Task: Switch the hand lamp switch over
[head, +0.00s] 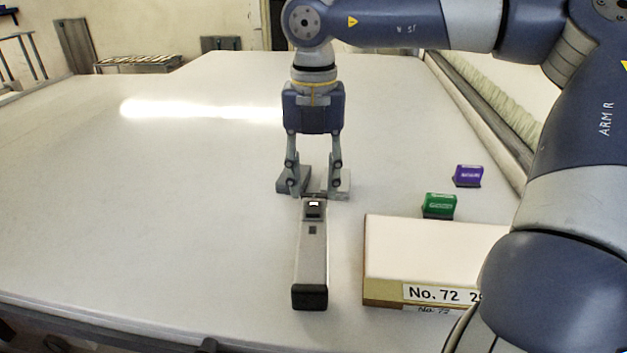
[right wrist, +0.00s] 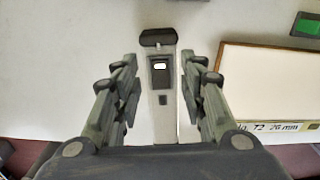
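The hand lamp (head: 312,262) is a long pale grey bar with a dark near end, lying lengthwise on the table. Its switch (head: 313,209) is a dark panel with a small bright white patch, near the far end. In the right wrist view the switch (right wrist: 160,70) lies centred between the fingers, below a dark cap (right wrist: 158,37). My right gripper (head: 313,187) points down over the far part of the lamp and hides some of it. Its fingers (right wrist: 159,85) are spread either side of the lamp, holding nothing. I cannot tell their height. My left gripper is out of view.
A white-topped box (head: 435,247) labelled "No. 72" stands right of the lamp. A green block (head: 439,206) and a purple block (head: 468,176) stand behind it. The table (head: 150,200) is clear on the left. My right arm covers the right side.

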